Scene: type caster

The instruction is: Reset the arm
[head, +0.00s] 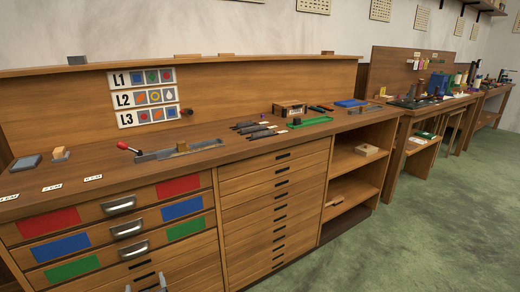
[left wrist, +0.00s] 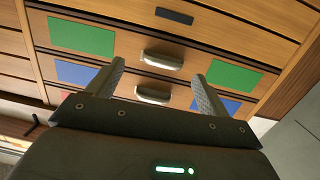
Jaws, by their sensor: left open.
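My left gripper (head: 146,286) shows only as two fingertips at the bottom edge of the head view, in front of the cabinet's lower drawers. In the left wrist view my left gripper (left wrist: 160,85) is open, with its two fingers wide apart and nothing between them. Beyond the fingers are drawer fronts with metal handles (left wrist: 162,60) and green, blue and red patches. The gripper appears apart from the handles. My right gripper is not in view.
The wooden cabinet (head: 273,190) has colour-marked drawers (head: 122,228) at left, all seemingly closed, and open shelves at right. Its top holds a composing tray (head: 180,152), dark tools (head: 255,130) and a green tray (head: 310,122). Green floor (head: 430,220) is clear at right.

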